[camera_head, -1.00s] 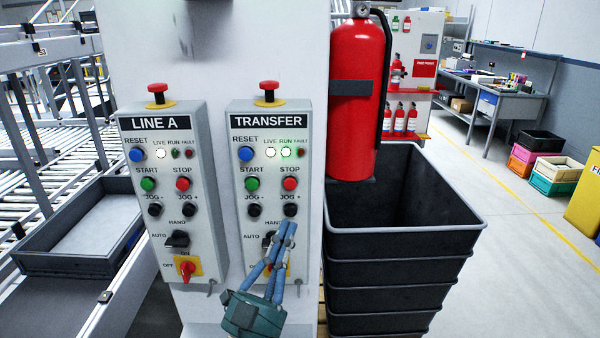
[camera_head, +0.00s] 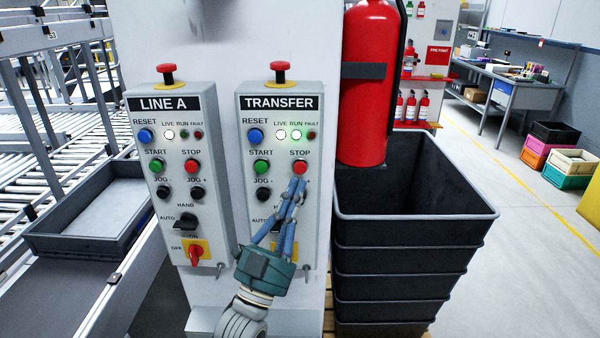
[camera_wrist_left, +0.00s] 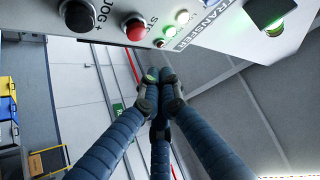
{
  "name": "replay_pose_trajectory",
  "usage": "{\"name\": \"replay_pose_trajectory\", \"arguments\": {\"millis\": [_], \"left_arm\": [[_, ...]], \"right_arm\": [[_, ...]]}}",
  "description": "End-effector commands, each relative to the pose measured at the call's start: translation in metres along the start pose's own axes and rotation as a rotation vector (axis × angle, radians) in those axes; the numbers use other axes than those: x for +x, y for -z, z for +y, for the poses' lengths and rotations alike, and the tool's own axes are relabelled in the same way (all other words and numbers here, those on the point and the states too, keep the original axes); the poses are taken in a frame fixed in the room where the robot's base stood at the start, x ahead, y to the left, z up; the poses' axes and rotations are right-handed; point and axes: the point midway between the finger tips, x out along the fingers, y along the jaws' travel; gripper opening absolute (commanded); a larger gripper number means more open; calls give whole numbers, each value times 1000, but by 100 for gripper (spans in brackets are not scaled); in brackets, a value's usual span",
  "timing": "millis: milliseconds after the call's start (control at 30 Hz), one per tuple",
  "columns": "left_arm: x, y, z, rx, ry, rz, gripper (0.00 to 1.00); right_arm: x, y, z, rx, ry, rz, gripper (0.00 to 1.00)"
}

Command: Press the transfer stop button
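The TRANSFER panel (camera_head: 279,135) is a light grey box on a white post. Its red stop button (camera_head: 299,167) sits at the panel's right, beside the green start button (camera_head: 261,167). My left gripper (camera_head: 298,184) has its blue fingers drawn together at the tips, with nothing between them. In the head view the tips appear just below the stop button, over the JOG+ knob. In the left wrist view the red stop button (camera_wrist_left: 135,28) shows above and left of the fingertips (camera_wrist_left: 159,78), with a visible gap. The LIVE and RUN lamps are lit. My right gripper is out of view.
The similar LINE A panel (camera_head: 179,167) stands to the left. Red mushroom buttons (camera_head: 280,68) top both panels. A fire extinguisher (camera_head: 364,90) and stacked black crates (camera_head: 400,232) stand close on the right. A roller conveyor with a grey tray (camera_head: 95,245) is at left.

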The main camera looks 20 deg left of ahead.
Motion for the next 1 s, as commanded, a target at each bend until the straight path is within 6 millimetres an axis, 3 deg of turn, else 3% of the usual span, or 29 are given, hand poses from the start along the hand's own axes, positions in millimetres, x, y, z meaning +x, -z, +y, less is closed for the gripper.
{"name": "replay_pose_trajectory", "arguments": {"millis": [333,1000], "left_arm": [[25,-26,0,-1,0,0,0],[28,-29,0,-1,0,-1,0]], "right_arm": [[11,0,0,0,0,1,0],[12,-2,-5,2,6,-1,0]]}}
